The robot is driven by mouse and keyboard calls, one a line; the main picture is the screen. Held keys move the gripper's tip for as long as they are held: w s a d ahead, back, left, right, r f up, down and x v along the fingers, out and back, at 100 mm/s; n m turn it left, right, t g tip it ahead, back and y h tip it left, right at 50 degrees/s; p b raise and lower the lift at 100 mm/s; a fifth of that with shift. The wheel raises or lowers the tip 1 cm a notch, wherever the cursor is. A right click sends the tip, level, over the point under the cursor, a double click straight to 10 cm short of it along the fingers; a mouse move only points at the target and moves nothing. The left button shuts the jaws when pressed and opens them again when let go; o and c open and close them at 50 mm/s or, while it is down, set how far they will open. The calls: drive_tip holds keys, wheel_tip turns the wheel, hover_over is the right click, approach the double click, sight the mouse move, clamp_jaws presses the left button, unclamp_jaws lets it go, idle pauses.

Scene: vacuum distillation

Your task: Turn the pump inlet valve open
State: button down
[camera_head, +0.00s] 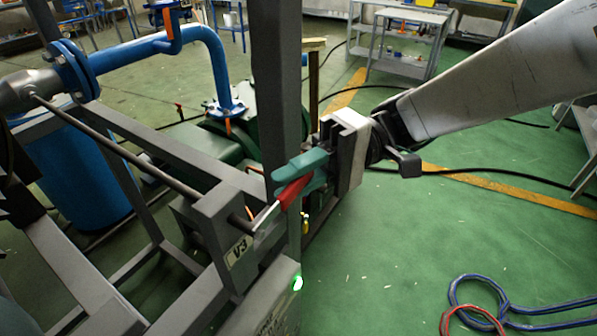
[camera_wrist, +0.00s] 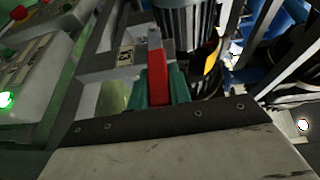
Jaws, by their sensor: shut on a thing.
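The pump inlet valve has a red lever handle (camera_head: 294,191) on a metal stem, beside a grey bracket with a label reading V3 (camera_head: 239,251). My gripper (camera_head: 303,178) has teal fingers and comes in from the right, shut on the red handle. In the wrist view the red handle (camera_wrist: 157,74) stands between the teal fingers (camera_wrist: 160,88), with the label plate (camera_wrist: 126,56) to its left. A long rod (camera_head: 120,150) runs from the bracket to the blue pipework at upper left. The inside of the valve is hidden.
A control box with a green light (camera_head: 297,283) is below the handle. Blue and red hoses (camera_head: 480,305) lie on the floor at lower right. The green floor on the right is mostly free.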

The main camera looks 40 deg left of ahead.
drive_tip(key=c, duration=1.3)
unclamp_jaws()
drive_tip(key=shift+v, duration=3.95)
